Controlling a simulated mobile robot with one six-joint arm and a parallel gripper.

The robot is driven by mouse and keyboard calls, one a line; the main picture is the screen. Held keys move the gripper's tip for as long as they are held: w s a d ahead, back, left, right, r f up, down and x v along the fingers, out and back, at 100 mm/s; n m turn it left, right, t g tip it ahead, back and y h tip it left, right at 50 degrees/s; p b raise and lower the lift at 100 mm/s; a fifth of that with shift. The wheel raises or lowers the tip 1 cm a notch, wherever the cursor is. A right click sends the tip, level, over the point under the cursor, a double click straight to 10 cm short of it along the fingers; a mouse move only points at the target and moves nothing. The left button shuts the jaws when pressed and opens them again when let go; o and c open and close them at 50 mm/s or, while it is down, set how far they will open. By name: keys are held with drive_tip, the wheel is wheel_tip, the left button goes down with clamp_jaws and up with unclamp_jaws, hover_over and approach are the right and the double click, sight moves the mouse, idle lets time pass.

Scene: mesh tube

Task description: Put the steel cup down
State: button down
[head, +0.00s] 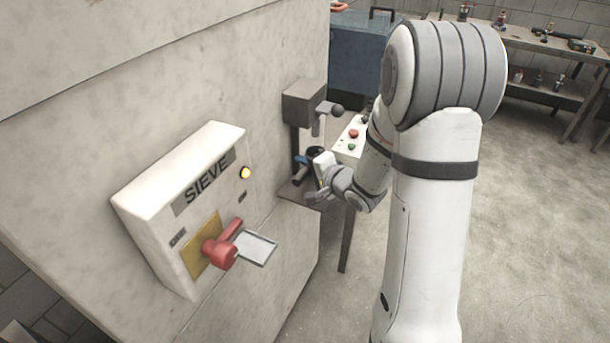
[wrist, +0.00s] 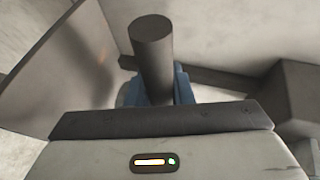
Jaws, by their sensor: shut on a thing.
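In the head view my gripper (head: 304,168) is low beside the machine's side, at a small ledge under a dark bracket. Its blue fingers (wrist: 160,88) show in the wrist view, shut around a dark grey cylinder (wrist: 153,55), which I take to be the steel cup. The cylinder's flat end faces the wrist camera; its far end is hidden behind the fingers and gripper body. In the head view the cup is small and partly covered by the gripper. I cannot tell whether it touches the ledge.
A pale machine carries a white SIEVE box (head: 185,205) with a lit yellow lamp, red lever (head: 222,245) and small metal plate (head: 256,248). A dark bracket (head: 304,103) with a lever overhangs the ledge (head: 297,194). A button panel (head: 350,139) stands close behind my gripper.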

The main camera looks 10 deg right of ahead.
wheel_tip(320, 180, down, 3)
drive_tip(key=shift+r, duration=0.1)
drive_tip(key=shift+w+a, duration=0.1)
drive_tip(key=shift+w, duration=0.05)
drive_tip(key=shift+f, duration=0.3)
drive_tip(key=c, duration=1.3)
unclamp_jaws()
drive_tip(key=shift+r, duration=0.1)
